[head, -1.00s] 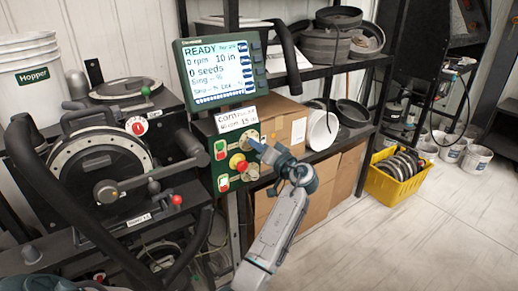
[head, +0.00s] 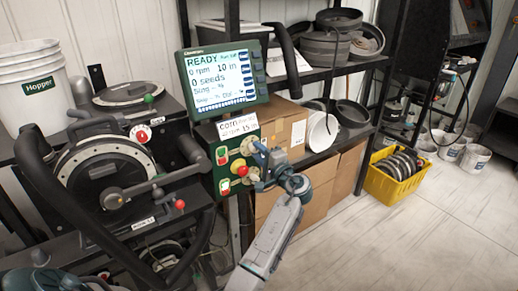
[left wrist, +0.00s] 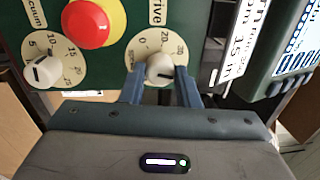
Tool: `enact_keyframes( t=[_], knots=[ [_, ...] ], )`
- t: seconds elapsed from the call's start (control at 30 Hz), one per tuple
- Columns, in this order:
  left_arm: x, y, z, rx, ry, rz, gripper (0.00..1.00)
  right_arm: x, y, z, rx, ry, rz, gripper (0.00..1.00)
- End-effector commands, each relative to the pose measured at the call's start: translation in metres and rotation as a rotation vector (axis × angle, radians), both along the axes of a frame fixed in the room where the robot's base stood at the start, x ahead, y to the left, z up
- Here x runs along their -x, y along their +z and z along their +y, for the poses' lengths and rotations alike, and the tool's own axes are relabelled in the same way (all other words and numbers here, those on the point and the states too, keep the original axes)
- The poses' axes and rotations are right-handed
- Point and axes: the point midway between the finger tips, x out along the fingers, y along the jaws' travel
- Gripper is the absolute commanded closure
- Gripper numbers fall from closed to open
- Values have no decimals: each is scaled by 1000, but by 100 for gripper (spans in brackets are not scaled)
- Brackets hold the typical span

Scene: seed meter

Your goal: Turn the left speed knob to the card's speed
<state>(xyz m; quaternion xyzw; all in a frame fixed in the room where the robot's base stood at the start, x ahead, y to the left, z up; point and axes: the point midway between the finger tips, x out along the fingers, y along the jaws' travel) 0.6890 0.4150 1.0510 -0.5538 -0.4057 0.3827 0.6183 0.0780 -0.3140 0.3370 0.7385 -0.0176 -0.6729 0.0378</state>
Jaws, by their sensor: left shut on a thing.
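The drive speed knob is a white knob (left wrist: 163,68) on a cream dial marked from 0 past 20 and 30, in the left wrist view. My left gripper (left wrist: 160,85) is shut on it, one finger on each side. The knob's pointer setting is hard to tell. In the head view my left gripper (head: 264,155) is at the green control panel (head: 222,182) and partly hides the dial. The white card (head: 238,128) above the dial reads corn and, it seems, 15 in. My right gripper is not in view.
A red stop button (left wrist: 85,20) on a yellow ring and a vacuum knob (left wrist: 40,72) sit close to the gripper. The display (head: 220,77) above reads READY, 0 rpm, 10 in. The seed meter (head: 105,175) stands left; a yellow crate (head: 397,188) is on the floor right.

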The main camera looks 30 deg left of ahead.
Motion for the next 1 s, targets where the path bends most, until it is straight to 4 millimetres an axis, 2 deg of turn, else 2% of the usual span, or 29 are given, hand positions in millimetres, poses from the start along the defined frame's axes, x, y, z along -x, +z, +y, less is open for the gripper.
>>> enact_keyframes(
  t=[0.1, 0.4, 0.97, 1.0],
  knots=[
    [0, 2, 0, -29, -1, 69, 94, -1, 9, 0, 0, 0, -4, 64],
    [0, 1, 0, -74, -1, 179, 94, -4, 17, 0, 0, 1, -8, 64],
    [0, 0, 0, -85, -1, 205, 94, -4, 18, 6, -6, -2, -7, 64],
    [0, 0, 0, -85, -1, 205, 66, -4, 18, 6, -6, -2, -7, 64]
  ],
)
